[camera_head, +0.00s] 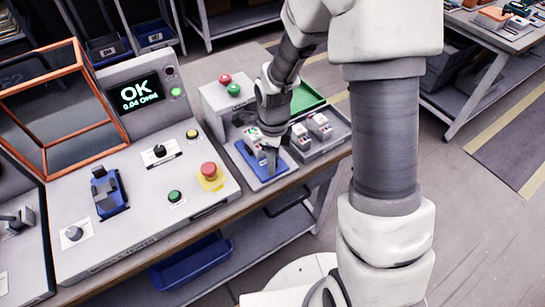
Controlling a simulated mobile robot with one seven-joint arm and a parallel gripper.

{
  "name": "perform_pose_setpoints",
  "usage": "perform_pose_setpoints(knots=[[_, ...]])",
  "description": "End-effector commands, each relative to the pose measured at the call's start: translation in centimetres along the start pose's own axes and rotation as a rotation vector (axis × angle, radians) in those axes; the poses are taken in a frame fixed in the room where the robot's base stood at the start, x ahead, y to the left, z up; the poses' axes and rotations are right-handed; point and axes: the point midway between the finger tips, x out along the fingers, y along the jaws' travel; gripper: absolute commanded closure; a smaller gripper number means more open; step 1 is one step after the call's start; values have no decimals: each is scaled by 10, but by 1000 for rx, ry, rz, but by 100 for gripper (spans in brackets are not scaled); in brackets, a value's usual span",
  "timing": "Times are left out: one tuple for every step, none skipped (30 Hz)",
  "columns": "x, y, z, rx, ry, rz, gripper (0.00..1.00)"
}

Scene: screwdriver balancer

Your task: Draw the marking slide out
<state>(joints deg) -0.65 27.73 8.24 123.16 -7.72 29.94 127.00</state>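What looks like the marking slide is a blue plate (245,152) on a pale base at the right part of the bench, in front of a grey box (213,97). A light grey module (252,134) sits on the plate, partly behind my gripper. My gripper (271,170) points down at the right side of the blue plate, with its fingers close to the plate and module. Its fingers are small and dark here, and I cannot tell whether they touch or hold anything.
A grey tray (330,143) with several light modules is right of my gripper, and a green tray (306,97) lies behind. The grey box bears a red button (225,78) and a green button (234,89). A tester screen (138,95) reads OK.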

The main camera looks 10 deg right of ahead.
Motion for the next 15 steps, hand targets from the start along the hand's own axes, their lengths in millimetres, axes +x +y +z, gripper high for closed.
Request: perform_pose_setpoints(knots=[[0,0,0,0,-1,-1,37],[0,0,0,0,-1,-1,34],[0,-1,0,0,-1,-2,34],[0,-1,1,0,-2,-2,34],[0,-1,1,0,-2,-2,34],[0,-1,1,0,-2,-3,34],[0,-1,1,0,-3,-3,34],[0,-1,1,0,-3,-3,34],[0,-1,1,0,-3,-4,34],[0,-2,1,0,-3,-4,34],[-1,-2,1,0,-3,-5,34],[-3,-2,2,0,-4,-6,34],[-6,-2,2,0,-4,-6,34],[-9,-2,2,0,-4,-7,34],[-14,-2,2,0,-4,-8,34]])
